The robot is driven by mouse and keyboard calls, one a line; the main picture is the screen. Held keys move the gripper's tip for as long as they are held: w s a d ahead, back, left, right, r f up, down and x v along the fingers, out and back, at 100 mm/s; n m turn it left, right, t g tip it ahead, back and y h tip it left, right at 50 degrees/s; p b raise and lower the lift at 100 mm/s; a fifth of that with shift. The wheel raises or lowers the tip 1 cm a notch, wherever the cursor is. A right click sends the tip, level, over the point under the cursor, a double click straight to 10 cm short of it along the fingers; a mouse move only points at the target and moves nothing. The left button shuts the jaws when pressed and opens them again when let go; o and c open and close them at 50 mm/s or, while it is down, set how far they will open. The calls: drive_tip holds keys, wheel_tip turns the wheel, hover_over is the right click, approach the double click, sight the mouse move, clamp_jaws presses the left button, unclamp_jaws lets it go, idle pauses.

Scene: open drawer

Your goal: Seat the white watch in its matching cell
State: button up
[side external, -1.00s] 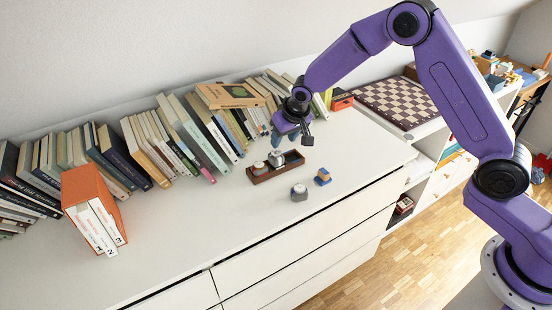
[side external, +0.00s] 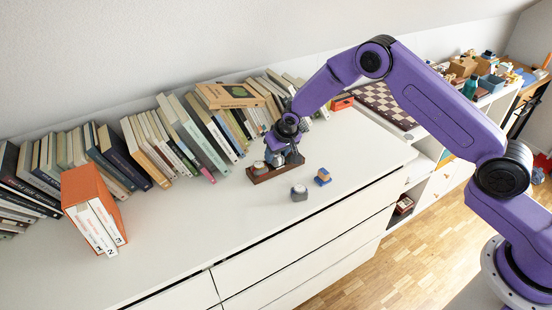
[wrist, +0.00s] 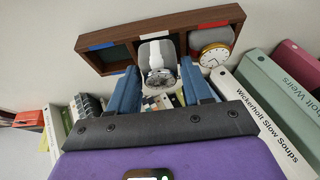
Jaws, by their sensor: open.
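The white watch (wrist: 160,72), a round face with a white strap on a grey cushion, is at the middle cell of the brown tray (wrist: 185,22), beside a white tag. I cannot tell how deep it sits. My gripper (wrist: 162,88) is open, its blue fingers on either side of the watch; contact is not clear. In the side view my gripper (side external: 284,158) is low over the tray (side external: 262,178) and partly hides the watch. Another watch (wrist: 213,54) sits in the cell with the red tag. The cell with the blue tag (wrist: 111,58) looks empty.
An orange binder box (side external: 88,190) is at left. The front dresser top is clear.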

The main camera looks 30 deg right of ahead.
drive_tip(key=c, duration=0.8)
